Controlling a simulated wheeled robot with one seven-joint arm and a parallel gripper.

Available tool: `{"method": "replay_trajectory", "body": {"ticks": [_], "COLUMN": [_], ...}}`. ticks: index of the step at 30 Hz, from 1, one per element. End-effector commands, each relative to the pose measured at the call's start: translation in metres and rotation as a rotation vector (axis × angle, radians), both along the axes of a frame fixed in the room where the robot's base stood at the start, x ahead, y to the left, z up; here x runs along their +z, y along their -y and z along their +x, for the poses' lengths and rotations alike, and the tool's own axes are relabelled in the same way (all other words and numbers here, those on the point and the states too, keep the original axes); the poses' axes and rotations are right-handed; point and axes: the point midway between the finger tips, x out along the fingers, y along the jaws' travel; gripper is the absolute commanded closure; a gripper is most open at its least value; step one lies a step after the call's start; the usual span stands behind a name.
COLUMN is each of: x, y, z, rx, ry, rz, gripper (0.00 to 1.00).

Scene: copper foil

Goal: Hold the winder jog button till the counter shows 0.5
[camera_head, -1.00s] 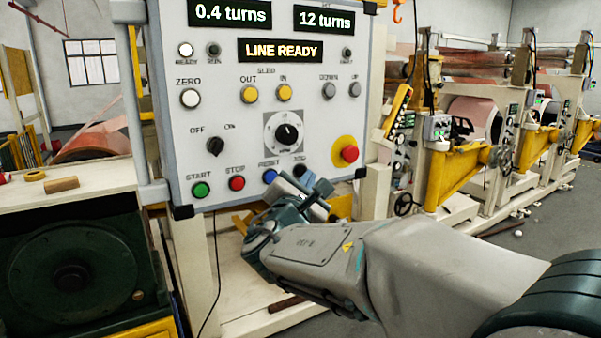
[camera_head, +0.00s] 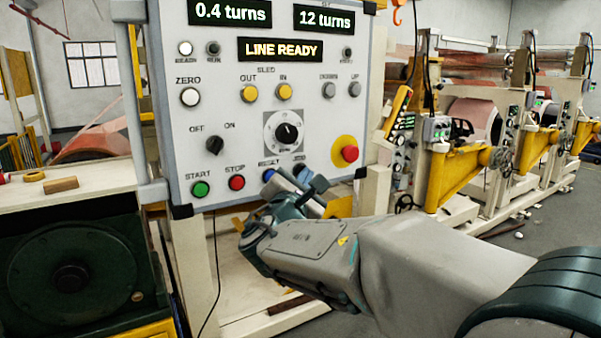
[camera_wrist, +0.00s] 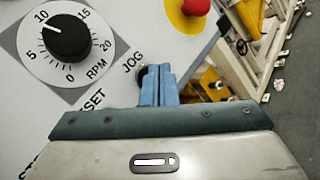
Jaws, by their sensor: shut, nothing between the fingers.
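The white control panel (camera_head: 225,120) fills the middle of the head view. Its left counter display (camera_head: 230,12) reads 0.4 turns. In the wrist view, the dark jog button (camera_wrist: 141,76) lies beside the JOG label and is mostly hidden behind my fingers. My gripper (camera_wrist: 156,70) is shut and empty, its blue-grey fingertips overlapping the button's right side. In the head view my gripper (camera_head: 300,173) is at the panel's lower right, just under the JOG label. Contact and whether the button is pressed in cannot be told.
The blue reset button (camera_head: 268,175) is left of my gripper, partly covered. The red emergency stop (camera_head: 349,154) on its yellow plate is close at upper right. The speed dial (camera_wrist: 68,36) stands at upper left in the wrist view.

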Motion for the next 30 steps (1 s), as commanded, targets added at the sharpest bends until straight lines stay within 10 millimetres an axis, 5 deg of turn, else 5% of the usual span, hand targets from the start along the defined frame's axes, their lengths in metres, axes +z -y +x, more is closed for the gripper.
{"method": "replay_trajectory", "body": {"ticks": [30], "x": [-0.0005], "y": [-0.0048], "z": [0.0065], "rx": [0.001], "ry": [-0.002], "rz": [-0.001], "gripper": [1.0]}}
